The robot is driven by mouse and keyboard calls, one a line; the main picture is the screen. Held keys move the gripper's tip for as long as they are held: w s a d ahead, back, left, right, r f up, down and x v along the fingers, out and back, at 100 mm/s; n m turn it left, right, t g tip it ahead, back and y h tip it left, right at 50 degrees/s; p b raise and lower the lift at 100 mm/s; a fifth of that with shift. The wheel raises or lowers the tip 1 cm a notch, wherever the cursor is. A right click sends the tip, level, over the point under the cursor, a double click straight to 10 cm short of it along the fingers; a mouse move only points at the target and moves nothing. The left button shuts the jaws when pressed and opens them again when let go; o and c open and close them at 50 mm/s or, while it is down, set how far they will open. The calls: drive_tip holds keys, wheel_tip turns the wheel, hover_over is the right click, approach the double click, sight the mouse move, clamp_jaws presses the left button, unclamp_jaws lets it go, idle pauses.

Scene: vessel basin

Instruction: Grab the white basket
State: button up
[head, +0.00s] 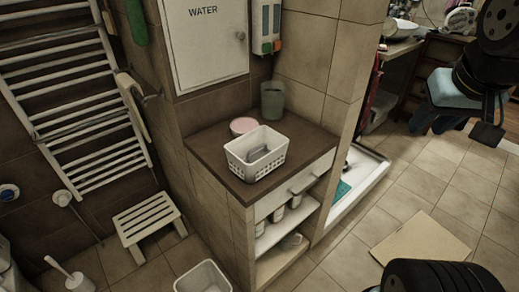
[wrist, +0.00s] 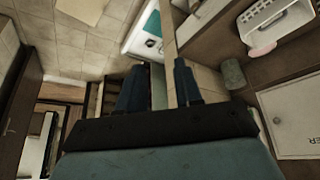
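The white basket (head: 258,160) stands upright on the brown top of a small cabinet (head: 215,150) in the head view. Its sides are perforated, and a grey item (head: 258,153) lies inside. In the wrist view the basket (wrist: 278,22) shows at the top right. My gripper (wrist: 158,85) has its two dark fingers apart with nothing held between them. In the head view my arm is at the upper right, well away from the basket, and the fingers are not clear there.
A pink bowl (head: 243,125) sits just behind the basket, and a green-grey cup (head: 272,100) stands behind that by the wall. The cabinet has a drawer and open shelves (head: 275,235) with jars. A white stool (head: 147,222) and bin (head: 203,277) stand on the floor.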

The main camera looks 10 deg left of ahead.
drive_tip(key=w+a+f+n+g+h, duration=0.3)
drive_tip(key=w+a+f+n+g, duration=0.15)
drive_tip(key=a+n, duration=0.3)
drive_tip(key=n+t+h, duration=0.5)
drive_tip(key=n+t, duration=0.5)
drive_tip(key=n, duration=1)
approach(263, 158)
drive_tip(key=x, duration=1)
drive_tip(key=shift+w+f, duration=0.1)
drive_tip(key=shift+w, duration=0.05)
drive_tip(key=shift+a, duration=0.1)
drive_tip(key=shift+c, duration=0.4)
clamp_jaws()
